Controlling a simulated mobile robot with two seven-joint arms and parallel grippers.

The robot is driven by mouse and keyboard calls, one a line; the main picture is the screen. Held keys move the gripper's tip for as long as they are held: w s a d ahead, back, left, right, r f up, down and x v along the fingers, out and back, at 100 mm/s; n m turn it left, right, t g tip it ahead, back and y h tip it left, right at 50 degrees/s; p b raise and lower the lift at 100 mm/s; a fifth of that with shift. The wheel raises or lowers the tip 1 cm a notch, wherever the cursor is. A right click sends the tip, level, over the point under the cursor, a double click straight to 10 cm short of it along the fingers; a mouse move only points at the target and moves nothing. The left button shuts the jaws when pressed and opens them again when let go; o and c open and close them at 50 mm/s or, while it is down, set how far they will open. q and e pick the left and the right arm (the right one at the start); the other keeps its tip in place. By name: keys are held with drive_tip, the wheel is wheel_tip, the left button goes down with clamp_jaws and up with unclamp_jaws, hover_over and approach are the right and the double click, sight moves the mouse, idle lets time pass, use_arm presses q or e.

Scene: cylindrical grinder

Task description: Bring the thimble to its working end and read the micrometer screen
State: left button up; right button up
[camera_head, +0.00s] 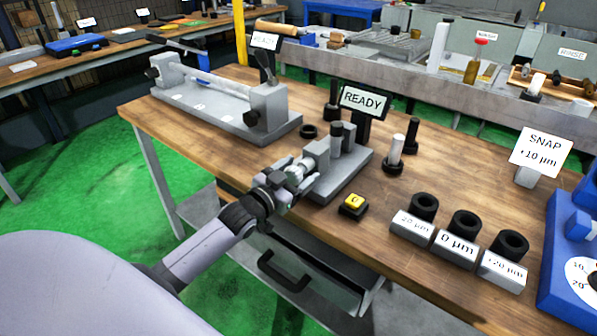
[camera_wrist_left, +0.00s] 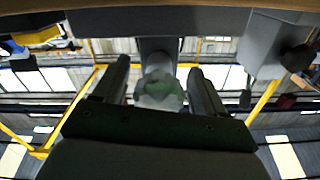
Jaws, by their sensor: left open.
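The micrometer stand (camera_head: 340,178) is a grey block fixture on the wooden bench. Its dark-framed screen (camera_head: 363,101) reads READY. The thimble (camera_head: 295,173) is a pale cylinder at the near left end of the stand, partly hidden by my left gripper (camera_head: 303,176). In the left wrist view the thimble's round end (camera_wrist_left: 160,91) sits between my two dark fingers (camera_wrist_left: 158,74). Gaps show on both sides of it, so the gripper is open around it and not closed on it. My right gripper is not in view.
A yellow-topped button (camera_head: 353,203) stands right of the stand. Dark rings on labelled blocks (camera_head: 457,245) sit farther right, near a SNAP sign (camera_head: 541,152). Dark posts, one with a white cylinder (camera_head: 396,150), stand behind. A long grey fixture (camera_head: 215,103) lies back left.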

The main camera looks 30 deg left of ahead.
use_arm(q)
drive_tip(key=shift+w, duration=0.25)
drive_tip(key=c, duration=1)
